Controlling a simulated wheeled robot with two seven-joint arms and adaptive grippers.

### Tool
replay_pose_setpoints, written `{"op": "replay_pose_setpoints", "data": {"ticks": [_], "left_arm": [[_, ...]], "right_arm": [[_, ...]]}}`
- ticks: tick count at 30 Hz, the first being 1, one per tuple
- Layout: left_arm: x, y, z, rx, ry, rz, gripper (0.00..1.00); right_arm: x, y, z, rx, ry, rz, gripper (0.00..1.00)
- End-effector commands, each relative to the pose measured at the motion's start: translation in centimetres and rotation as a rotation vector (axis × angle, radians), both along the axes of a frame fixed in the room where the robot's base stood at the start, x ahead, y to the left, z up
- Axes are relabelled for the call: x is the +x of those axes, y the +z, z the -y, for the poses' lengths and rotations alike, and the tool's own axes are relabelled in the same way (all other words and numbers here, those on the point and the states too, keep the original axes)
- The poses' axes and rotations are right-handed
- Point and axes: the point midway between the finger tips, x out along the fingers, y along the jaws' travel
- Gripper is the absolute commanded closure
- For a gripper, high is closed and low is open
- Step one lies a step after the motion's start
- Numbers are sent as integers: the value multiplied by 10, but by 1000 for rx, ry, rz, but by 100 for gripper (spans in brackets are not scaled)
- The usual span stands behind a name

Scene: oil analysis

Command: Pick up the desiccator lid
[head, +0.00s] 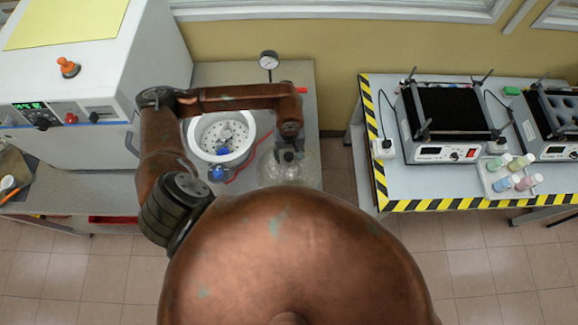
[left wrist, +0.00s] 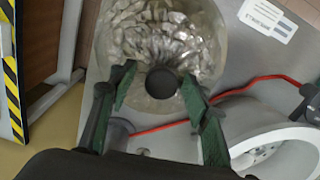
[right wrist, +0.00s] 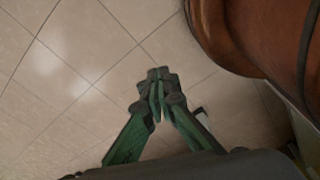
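The desiccator lid is a clear glass dome with a dark round knob; it lies on the grey bench below my left gripper, and its glass (head: 272,172) is partly covered by my body in the head view. In the left wrist view the lid's glass (left wrist: 160,35) and knob (left wrist: 162,83) show. My left gripper (head: 290,153) points down over it. Its green-padded fingers (left wrist: 158,84) are open, one on each side of the knob with gaps. The desiccator base (head: 247,131) is a white bowl to the left. My right gripper (right wrist: 158,98) is shut and empty above the floor.
A red tube (head: 240,174) and a blue stopper (head: 216,173) lie by the bowl. A gauge (head: 269,58) stands behind. A white oven (head: 100,80) is at left. A striped-edge table (head: 405,190) with hotplates is at right, across a floor gap.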

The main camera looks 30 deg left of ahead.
Motion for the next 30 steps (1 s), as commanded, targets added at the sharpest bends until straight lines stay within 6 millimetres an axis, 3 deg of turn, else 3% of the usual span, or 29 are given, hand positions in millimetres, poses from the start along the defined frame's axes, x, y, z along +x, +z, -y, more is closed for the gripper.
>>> {"op": "replay_pose_setpoints", "data": {"ticks": [9, 18, 30], "left_arm": [[0, 0, 0, 0, 0, 0, 79], [0, 0, 0, 0, 0, 1, 100], [0, 0, 0, 0, 1, 1, 100]], "right_arm": [[-21, -1, 0, -1, -6, -26, 100], [-13, -1, -1, 1, -3, -16, 100], [-8, -1, -4, 4, -3, -11, 100]]}}
